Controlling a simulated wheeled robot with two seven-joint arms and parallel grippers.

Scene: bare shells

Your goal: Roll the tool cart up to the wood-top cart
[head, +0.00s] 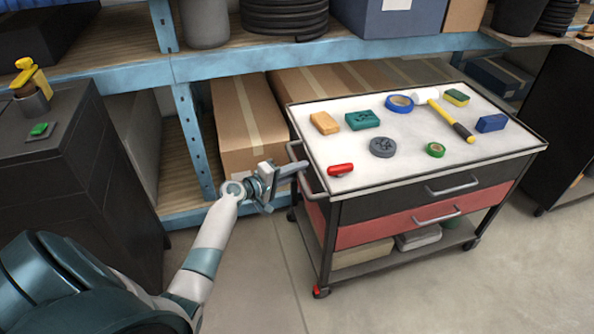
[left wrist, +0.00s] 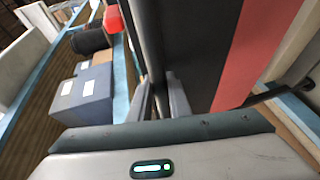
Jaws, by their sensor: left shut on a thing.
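The tool cart (head: 425,205) stands right of centre in the head view, with a white top, a black drawer and a red drawer. My left gripper (head: 295,171) is shut on this handle. In the left wrist view the two fingers (left wrist: 162,98) close around a dark bar (left wrist: 151,45) beside the cart's black and red side (left wrist: 240,55). A wood-topped dark unit (head: 566,115), apparently the wood-top cart, is cut off at the right edge. My right gripper is out of view.
A yellow-handled hammer (head: 450,120), tape rolls and several small blocks lie on the cart top. Blue shelving (head: 185,130) with cardboard boxes (head: 247,120) stands close behind. A dark cabinet (head: 75,180) is at the left. The concrete floor (head: 440,290) in front is clear.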

